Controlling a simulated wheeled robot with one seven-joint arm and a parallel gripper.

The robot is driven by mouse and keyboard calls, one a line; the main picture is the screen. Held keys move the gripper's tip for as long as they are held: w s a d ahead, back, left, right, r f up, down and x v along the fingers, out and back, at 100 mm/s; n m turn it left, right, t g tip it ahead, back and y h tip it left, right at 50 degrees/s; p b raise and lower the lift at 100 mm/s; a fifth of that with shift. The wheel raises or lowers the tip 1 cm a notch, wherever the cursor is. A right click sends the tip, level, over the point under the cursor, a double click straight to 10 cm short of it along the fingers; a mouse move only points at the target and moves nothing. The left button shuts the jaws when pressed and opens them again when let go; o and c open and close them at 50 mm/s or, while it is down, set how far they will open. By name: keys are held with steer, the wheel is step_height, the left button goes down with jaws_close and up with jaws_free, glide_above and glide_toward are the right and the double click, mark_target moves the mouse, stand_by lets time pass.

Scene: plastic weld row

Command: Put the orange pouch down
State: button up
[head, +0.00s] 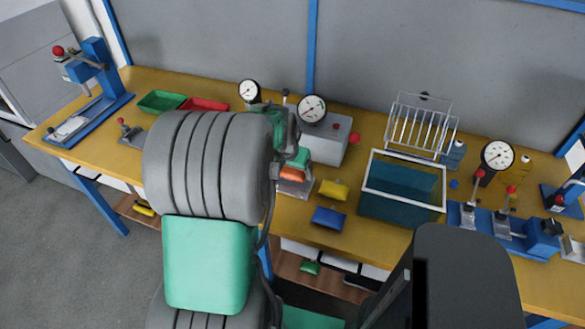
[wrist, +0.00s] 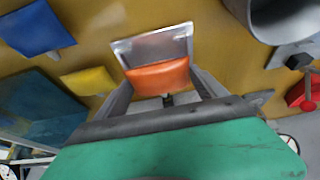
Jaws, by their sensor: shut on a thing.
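The orange pouch (wrist: 160,76) is between the fingers of my gripper (wrist: 162,82), which is shut on it in the wrist view. A small square metal tray (wrist: 152,45) lies on the yellow bench just beyond and beneath the pouch. In the head view the orange pouch (head: 292,174) shows as a small patch over the metal tray (head: 296,189), partly hidden by my arm. I cannot tell whether the pouch touches the tray.
A yellow pouch (head: 333,190) and a blue pouch (head: 328,217) lie right of the tray. A glass-like tank (head: 372,167) and wire rack (head: 421,124) stand further right. A grey machine with a gauge (head: 326,138) stands close behind. Green (head: 161,101) and red (head: 205,104) bins sit left.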

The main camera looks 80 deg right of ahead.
steer(key=shift+f+b, duration=0.55)
steer(key=shift+f, duration=0.05)
steer(key=o, duration=1.3)
steer(key=shift+r, duration=0.1)
steer(key=v, duration=1.3)
steer(key=w+a+n+t+y, duration=0.1)
steer(key=w+a+n+t, duration=0.2)
steer(key=w+a+n, duration=1.15)
steer(key=w+a+n+y, duration=0.1)
steer(key=w+a, duration=0.2)
steer(key=a, duration=0.6)
steer(key=w+a+f+n+y, duration=0.1)
steer(key=w+a+n, duration=0.1)
steer(key=a, duration=0.8)
steer(key=w+a+n+y, duration=0.1)
steer(key=w+a, duration=0.3)
steer(key=a, duration=0.5)
steer(key=shift+a+f+n+t+p, duration=0.15)
steer(key=shift+f+n+t+p, duration=0.15)
steer(key=shift+n+p, duration=0.05)
